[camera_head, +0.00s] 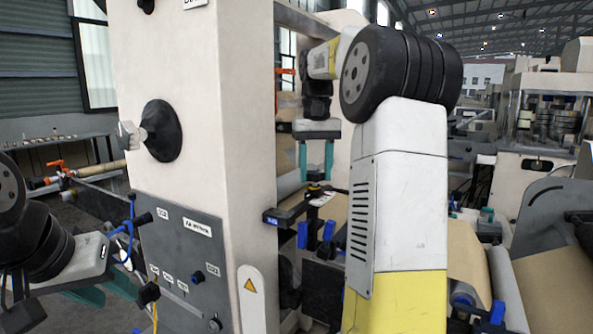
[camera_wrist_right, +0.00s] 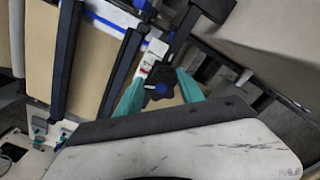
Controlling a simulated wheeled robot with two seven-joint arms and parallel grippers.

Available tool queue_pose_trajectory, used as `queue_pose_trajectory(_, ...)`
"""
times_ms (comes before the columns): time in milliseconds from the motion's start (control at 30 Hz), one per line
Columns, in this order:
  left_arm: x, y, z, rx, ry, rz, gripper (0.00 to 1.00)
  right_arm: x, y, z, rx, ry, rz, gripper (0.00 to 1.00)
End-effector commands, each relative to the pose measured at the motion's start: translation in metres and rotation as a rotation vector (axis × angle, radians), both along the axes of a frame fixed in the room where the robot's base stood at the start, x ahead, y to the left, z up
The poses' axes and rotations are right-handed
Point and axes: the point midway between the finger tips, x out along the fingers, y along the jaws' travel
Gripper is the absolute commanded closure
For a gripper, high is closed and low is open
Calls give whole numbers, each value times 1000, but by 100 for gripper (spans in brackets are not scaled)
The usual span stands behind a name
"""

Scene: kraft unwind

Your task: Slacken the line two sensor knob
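My right gripper (camera_wrist_right: 159,76) is open, with one teal finger on each side of the knob in the wrist view and small gaps visible. In the head view my right gripper (camera_head: 316,176) points down, its fingertips just above or level with the knob (camera_head: 315,188); contact cannot be told. My left gripper (camera_head: 104,290) is open and empty at the lower left, in front of the grey panel. The knob's underside is hidden.
A cream machine column (camera_head: 240,110) stands left of my right arm, with a grey control panel (camera_head: 180,255) and a black round knob (camera_head: 163,131). Blue-and-black brackets (camera_head: 318,236) sit below the knob. Kraft paper rolls (camera_head: 468,268) lie at the right.

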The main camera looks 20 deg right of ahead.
Motion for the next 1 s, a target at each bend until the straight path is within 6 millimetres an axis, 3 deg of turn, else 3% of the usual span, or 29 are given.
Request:
queue_pose_trajectory(33,0,0,0,0,0,0,64,0,0,-3,0,8,-1,46)
queue_pose_trajectory(100,0,0,0,0,0,0,64,0,0,-2,0,6,-1,33)
queue_pose_trajectory(467,0,0,0,0,0,0,64,1,0,3,0,-1,-1,33)
queue_pose_trajectory(800,0,0,0,0,0,0,64,1,0,55,0,-2,-1,33)
queue_pose_trajectory(1000,0,0,0,0,0,0,64,1,-1,73,-1,2,-1,33)
